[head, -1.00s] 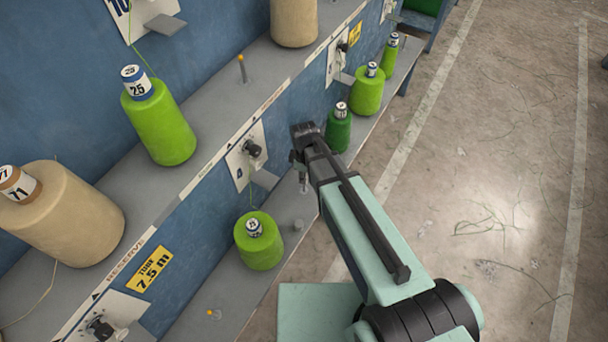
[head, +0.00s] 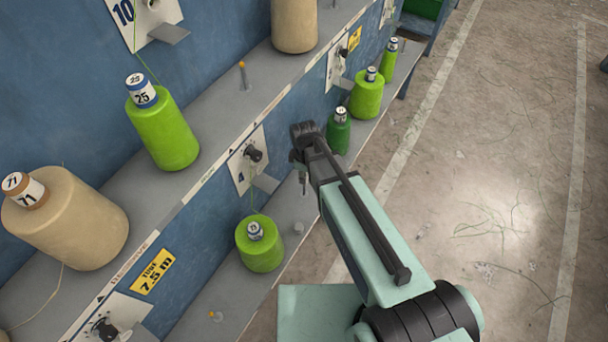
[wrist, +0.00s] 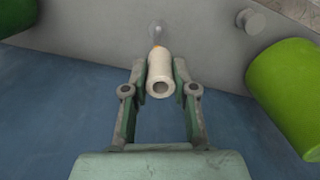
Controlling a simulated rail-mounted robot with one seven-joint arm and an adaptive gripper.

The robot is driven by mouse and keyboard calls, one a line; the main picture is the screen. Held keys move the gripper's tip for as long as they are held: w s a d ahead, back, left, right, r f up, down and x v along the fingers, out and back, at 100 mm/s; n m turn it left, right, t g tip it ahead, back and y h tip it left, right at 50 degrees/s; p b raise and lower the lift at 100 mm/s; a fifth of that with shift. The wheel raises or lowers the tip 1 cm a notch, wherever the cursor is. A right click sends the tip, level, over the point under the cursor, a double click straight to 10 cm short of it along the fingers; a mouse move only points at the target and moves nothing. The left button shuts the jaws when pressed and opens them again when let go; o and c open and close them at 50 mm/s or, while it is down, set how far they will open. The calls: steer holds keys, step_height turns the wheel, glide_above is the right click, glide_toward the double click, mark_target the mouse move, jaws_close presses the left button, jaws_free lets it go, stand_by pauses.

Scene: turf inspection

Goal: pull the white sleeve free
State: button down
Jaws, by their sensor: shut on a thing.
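The white sleeve (wrist: 160,75) is a short hollow tube, seen in the wrist view with its open end toward the camera. My gripper (wrist: 159,70) is shut on it, one finger on each side. Just beyond the sleeve's far end, an orange tip and a grey peg (wrist: 157,32) show, in line with it. I cannot tell whether the tip is still inside the sleeve. In the head view my gripper (head: 303,142) is over the lower shelf, with a metal peg (head: 304,181) just below it. The sleeve is hidden there.
A bright green cone (head: 260,246) stands left of the gripper on the lower shelf (head: 225,295). A dark green cone (head: 338,137) stands close on the right. A blue panel with a plate and knob (head: 253,154) is behind. Open floor (head: 470,230) lies to the right.

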steer(key=shift+r, duration=0.4)
step_height(320, 180, up, 5)
steer(key=p, duration=0.3)
steer(key=shift+f, duration=0.15)
stand_by(0.3)
stand_by(0.4)
